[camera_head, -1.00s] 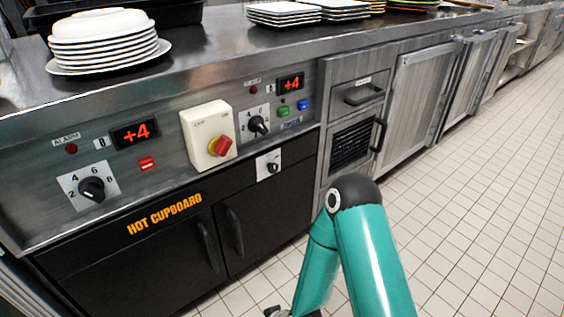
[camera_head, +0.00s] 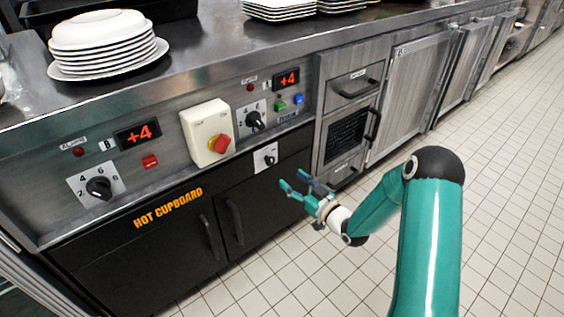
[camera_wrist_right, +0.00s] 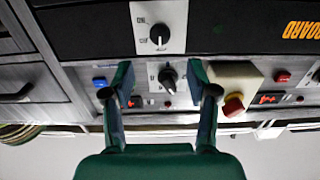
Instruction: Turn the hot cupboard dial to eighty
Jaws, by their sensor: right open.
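The black cabinet front lettered HOT CUPBOARD (camera_head: 168,207) is at left in the head view. A small black dial (camera_head: 269,159) on a white plate sits on its upper right part; its setting is too small to read. This dial (camera_wrist_right: 159,35) also shows upper middle in the wrist view, which is upside down. My right gripper (camera_head: 293,181) is open and empty, in front of the cabinet and apart from the dial. In the wrist view its two fingers (camera_wrist_right: 162,86) are spread, with a panel dial (camera_wrist_right: 168,76) seen between them. My left gripper is out of view.
The steel panel above holds a left dial (camera_head: 98,187), a right dial (camera_head: 255,121), red +4 displays (camera_head: 137,134) and a cream box with a red knob (camera_head: 219,143). Stacked plates (camera_head: 105,45) stand on the counter. Tiled floor (camera_head: 500,190) is clear at right.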

